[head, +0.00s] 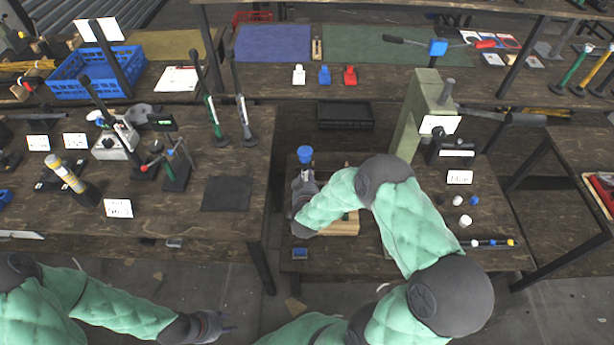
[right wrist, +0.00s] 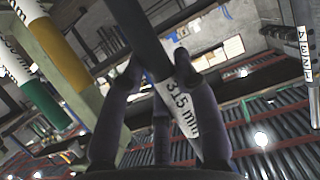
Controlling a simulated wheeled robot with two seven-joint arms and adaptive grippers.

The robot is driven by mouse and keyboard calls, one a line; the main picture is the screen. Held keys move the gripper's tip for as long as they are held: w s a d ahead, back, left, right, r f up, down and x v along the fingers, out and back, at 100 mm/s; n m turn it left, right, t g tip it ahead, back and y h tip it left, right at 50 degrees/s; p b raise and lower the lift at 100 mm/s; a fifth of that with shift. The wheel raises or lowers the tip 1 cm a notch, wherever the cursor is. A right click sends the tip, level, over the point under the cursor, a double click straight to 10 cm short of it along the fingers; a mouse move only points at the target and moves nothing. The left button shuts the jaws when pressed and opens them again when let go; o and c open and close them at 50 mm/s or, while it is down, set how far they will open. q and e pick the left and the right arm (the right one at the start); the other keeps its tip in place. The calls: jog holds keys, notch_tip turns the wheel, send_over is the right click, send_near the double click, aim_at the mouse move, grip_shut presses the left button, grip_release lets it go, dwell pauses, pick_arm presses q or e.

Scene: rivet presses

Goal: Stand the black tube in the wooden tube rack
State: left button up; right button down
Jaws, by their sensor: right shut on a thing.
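My right gripper (head: 303,190) is over the small middle table, beside the light wooden rack (head: 342,226), which my arm partly hides. In the right wrist view its fingers (right wrist: 158,78) are shut on the black tube (right wrist: 138,35), which has a white label band marked 31.5 mm. The tube looks tilted in that view. A blue round piece (head: 305,153) shows just above this gripper; I cannot tell whether it belongs to the tube. The tube's lower end and the rack's holes are hidden. My left gripper (head: 222,326) is low at the left, empty and seemingly open.
A press (head: 427,110) stands right of my right arm. Several tubes (head: 488,242) lie on the right part of the table, near small white and blue caps (head: 465,220). Yellow and green banded tubes (right wrist: 60,60) are close left in the wrist view. A blue block (head: 300,253) sits near the front edge.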

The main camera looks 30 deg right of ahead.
jog(key=shift+f+b, duration=2.55)
jog(key=shift+f, duration=0.3)
jog(key=shift+f+b, duration=3.65)
jog(key=shift+f, duration=0.65)
jog(key=c, duration=0.9)
grip_release()
jog(key=shift+o, duration=0.2)
jog(key=shift+s, duration=0.1)
jog(key=v, duration=1.2)
